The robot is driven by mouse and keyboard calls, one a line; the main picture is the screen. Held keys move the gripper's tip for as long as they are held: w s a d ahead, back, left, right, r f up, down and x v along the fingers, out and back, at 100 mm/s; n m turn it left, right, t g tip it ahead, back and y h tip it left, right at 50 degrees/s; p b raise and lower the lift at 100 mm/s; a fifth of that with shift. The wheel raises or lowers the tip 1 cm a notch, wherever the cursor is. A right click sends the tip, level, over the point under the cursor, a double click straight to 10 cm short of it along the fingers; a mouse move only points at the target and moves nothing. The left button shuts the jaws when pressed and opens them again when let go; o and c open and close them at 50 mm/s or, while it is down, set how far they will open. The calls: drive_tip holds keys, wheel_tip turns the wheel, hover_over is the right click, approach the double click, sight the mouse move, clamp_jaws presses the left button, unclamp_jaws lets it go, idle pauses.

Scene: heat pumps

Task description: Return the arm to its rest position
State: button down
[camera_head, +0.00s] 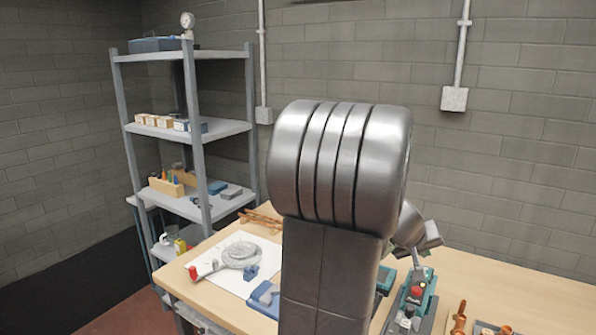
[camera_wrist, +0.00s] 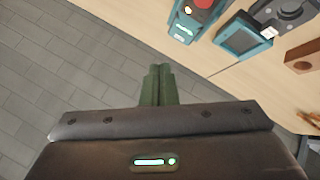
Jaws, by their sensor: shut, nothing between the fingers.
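My gripper (camera_wrist: 158,86) shows in the wrist view, with its two green fingers side by side, shut and empty. It is apart from the objects on the bench. In the head view my arm (camera_head: 335,190) rises large in the middle, with a metal wrist part (camera_head: 418,235) showing behind it at the right. The arm hides the middle of the workbench (camera_head: 540,290), and the fingers cannot be made out there.
A teal device with a red button (camera_head: 412,297) stands on the bench right of my arm. A white sheet with a round grey part (camera_head: 240,252) lies left. Copper-coloured fittings (camera_head: 459,318) are at front right. A shelf rack (camera_head: 190,130) stands behind left. The bench's right rear is clear.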

drive_tip(key=b, duration=0.4)
hover_over(415, 292)
wheel_tip(415, 292, down, 5)
drive_tip(key=shift+r, duration=0.15)
drive_tip(key=shift+f, duration=0.4)
drive_tip(key=b, duration=0.2)
drive_tip(key=shift+f+b, duration=0.3)
drive_tip(key=shift+b, duration=0.1)
